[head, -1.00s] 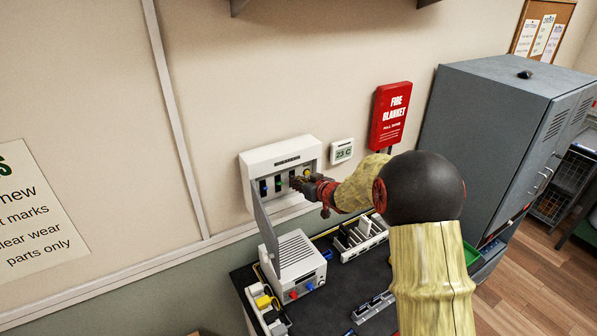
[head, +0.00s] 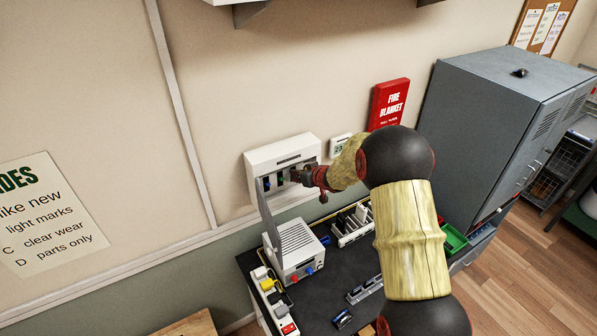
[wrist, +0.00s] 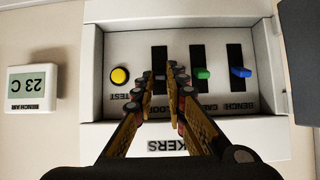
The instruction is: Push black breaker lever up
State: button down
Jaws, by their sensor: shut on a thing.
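The white breaker box (head: 280,150) is on the wall with its grey door (head: 268,215) swung open. In the wrist view, the box interior (wrist: 135,45) appears upside down, with three dark slots. A green lever (wrist: 202,73) and a blue lever (wrist: 240,71) show right of my gripper, and a yellow test button (wrist: 120,76) shows left of it. My gripper (wrist: 172,74) is at the slot nearest the button, shut on the black lever. Its fingers mostly hide that lever, so its exact position is unclear. In the head view, my gripper (head: 298,176) is at the box front.
A thermometer display (wrist: 34,82) and a red fire blanket case (head: 389,104) are on the wall beside the box. Below is a dark bench (head: 325,295) with a white power unit (head: 295,250) and a rack (head: 352,224). A grey cabinet (head: 480,130) stands to the right.

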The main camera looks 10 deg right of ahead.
dwell(0.4)
jog(key=c, duration=1.8)
grip_release()
jog(key=shift+w, duration=0.1)
jog(key=v, duration=1.2)
